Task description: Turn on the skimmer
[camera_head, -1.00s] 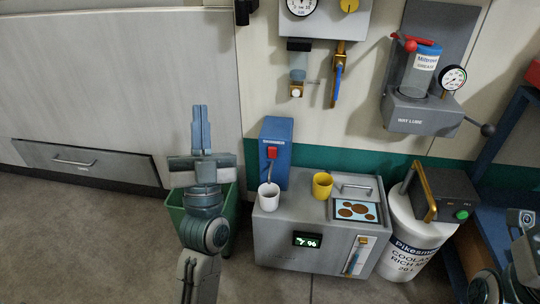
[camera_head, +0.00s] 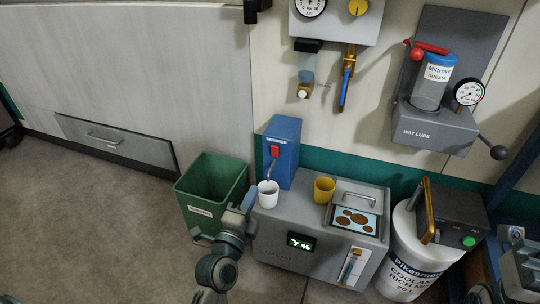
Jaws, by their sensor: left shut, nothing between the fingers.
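A blue unit (camera_head: 283,150) with a red switch (camera_head: 275,151) and a thin spout stands at the back of a grey cabinet (camera_head: 275,226). A dark box (camera_head: 459,214) with a green button (camera_head: 469,241) and a tan strip on its left side sits on the white coolant bucket (camera_head: 401,240). No readable label tells which of these is the skimmer. My left gripper (camera_head: 249,198) is shut and empty, at the cabinet's left edge, left of the white cup (camera_head: 268,191) and below the blue unit. My right arm shows at the bottom right; its fingers are not visible.
A yellow cup (camera_head: 324,188) and a lidded window (camera_head: 356,217) with brown patches are on the cabinet top. A green bin (camera_head: 212,186) stands left of the cabinet. A grease unit (camera_head: 437,110) and gauges are on the wall above. Floor is free at left.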

